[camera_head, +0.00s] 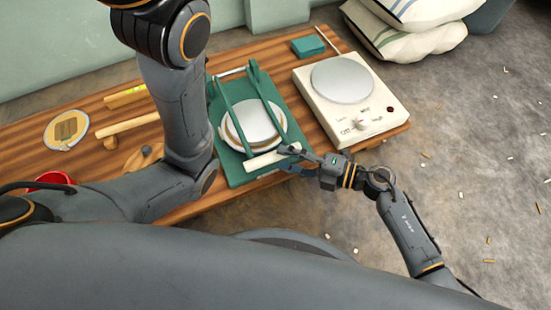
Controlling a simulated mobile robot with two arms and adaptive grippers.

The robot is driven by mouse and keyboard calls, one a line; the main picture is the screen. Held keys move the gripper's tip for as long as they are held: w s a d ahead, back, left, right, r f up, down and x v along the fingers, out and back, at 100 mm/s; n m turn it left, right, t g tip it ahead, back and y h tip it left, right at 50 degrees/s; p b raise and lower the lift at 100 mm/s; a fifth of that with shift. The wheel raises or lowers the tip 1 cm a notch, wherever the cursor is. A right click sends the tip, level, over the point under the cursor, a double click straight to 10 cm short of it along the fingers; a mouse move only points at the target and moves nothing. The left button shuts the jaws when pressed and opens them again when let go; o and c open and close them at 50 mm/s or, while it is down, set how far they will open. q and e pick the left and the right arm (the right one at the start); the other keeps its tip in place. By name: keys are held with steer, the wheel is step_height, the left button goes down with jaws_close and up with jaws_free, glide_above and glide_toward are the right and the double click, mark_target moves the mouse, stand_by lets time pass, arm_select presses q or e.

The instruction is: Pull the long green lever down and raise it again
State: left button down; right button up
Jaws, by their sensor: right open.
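The long green lever (268,103) is a pair of green bars reaching forward from a hinge at the back of a green press base (238,172). A cream crossbar handle (264,160) joins it at the front. The lever slants over a round white disc (256,122) on the base. My right gripper (285,156) is open at the right end of the handle, with its fingers close around or beside it; I cannot tell whether they touch. My left arm crosses the view on the left, and its gripper is out of view.
A white scale-like device (376,113) with a round plate stands right of the press on the wooden table (190,212). A teal block (308,46) lies behind. A wooden mallet (127,126), a round board (66,130) and a red bowl (52,179) are left. Sacks (405,38) lie behind right.

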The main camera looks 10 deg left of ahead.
mark_target(282, 158)
steer(key=shift+w+a+f+b, duration=0.15)
steer(key=shift+a+b, duration=0.15)
steer(key=shift+a, duration=0.6)
steer(key=shift+w+a+f+b, duration=0.1)
steer(key=shift+a+b, duration=0.15)
steer(key=shift+a, duration=0.65)
jaws_close()
